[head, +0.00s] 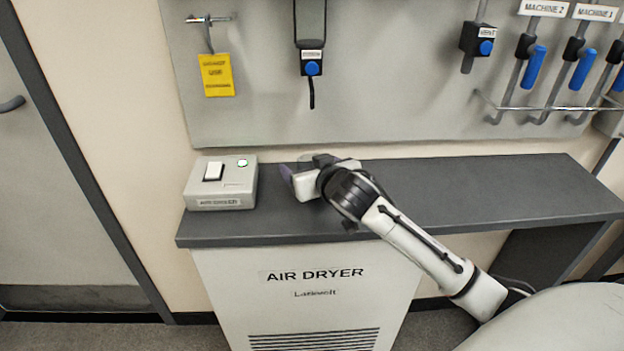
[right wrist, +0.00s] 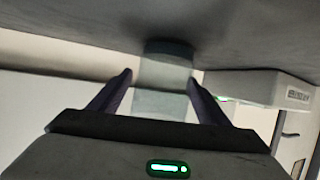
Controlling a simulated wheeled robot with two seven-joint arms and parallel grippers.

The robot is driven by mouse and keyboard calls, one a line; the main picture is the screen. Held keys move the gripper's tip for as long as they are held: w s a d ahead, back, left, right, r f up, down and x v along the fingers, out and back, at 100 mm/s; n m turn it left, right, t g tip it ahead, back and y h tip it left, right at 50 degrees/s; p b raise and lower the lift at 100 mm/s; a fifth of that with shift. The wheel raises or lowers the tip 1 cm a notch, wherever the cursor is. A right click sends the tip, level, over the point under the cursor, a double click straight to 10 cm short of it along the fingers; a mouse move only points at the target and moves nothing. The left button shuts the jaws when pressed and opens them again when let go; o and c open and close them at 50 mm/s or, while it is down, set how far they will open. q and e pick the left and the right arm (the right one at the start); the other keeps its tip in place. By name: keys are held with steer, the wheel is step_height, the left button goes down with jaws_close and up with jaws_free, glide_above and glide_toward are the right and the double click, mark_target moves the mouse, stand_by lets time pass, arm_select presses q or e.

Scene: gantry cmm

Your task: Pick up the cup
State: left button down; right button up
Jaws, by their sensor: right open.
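The cup (right wrist: 163,72) looks pale and translucent with a darker base. In the right wrist view, which is turned upside down, it stands on the dark counter (right wrist: 110,25) and shows between the two dark fingers of my right gripper (right wrist: 160,82). The fingers are open, with one on each side of the cup, and I see no clear contact. In the head view my right gripper (head: 296,180) is low over the counter, right of the grey switch box. There the cup is mostly hidden by the gripper and cannot be made out clearly. My left gripper is not in view.
The switch box (head: 222,184) with a lit green button stands on the left end of the counter (head: 470,190). The counter to the right is clear. A wall panel (head: 400,90) with hanging tools and a yellow tag (head: 217,75) rises behind.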

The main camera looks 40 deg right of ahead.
steer(key=shift+w, duration=0.1)
steer(key=c, duration=1.1)
steer(key=shift+r, duration=0.1)
steer(key=shift+c, duration=0.2)
